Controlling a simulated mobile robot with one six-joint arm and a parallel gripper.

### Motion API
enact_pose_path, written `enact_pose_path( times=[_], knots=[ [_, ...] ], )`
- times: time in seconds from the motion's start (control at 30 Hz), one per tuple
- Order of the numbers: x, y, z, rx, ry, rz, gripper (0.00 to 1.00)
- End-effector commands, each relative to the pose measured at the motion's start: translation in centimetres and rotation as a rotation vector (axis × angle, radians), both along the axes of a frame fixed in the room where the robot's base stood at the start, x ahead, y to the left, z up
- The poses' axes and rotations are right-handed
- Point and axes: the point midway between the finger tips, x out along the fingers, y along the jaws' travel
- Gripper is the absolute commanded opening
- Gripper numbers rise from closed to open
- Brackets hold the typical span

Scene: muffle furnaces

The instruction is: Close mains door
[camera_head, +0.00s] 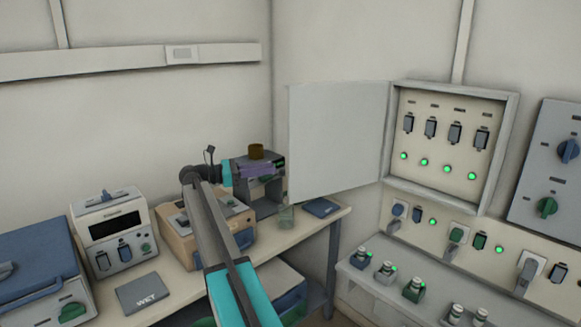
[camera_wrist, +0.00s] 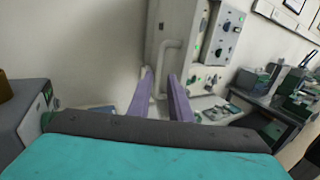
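The mains door (camera_head: 337,140) is a plain pale panel. It stands wide open, swung out to the left of the wall cabinet (camera_head: 510,140), whose switches and green lamps are exposed. My gripper (camera_head: 280,166) is left of the door's free edge and a little below its mid-height, with its purple fingers pointing right. A gap shows between fingers and door in the head view; depth is hard to judge. In the wrist view the two fingers of my gripper (camera_wrist: 160,78) are spread with nothing between them.
A bench (camera_head: 285,240) below my arm carries several instruments, including a white meter (camera_head: 115,230) and a dark flat pad (camera_head: 321,207). A low shelf with sockets and plugs (camera_head: 385,272) runs under the cabinet. A grey switch box (camera_head: 550,165) is at the right. Space before the cabinet looks clear.

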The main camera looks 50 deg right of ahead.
Motion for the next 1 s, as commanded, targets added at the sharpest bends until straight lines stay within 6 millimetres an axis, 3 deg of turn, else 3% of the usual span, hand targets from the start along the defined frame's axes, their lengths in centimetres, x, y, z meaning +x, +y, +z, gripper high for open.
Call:
enact_pose_path(
  times=[0.6, 1.0],
  knots=[
    [-4.3, -7.2, 0.0, 0.001, 0.001, -0.002, 0.18],
    [-4.9, -8.2, 0.0, 0.000, 0.000, -0.002, 0.18]
  ],
)
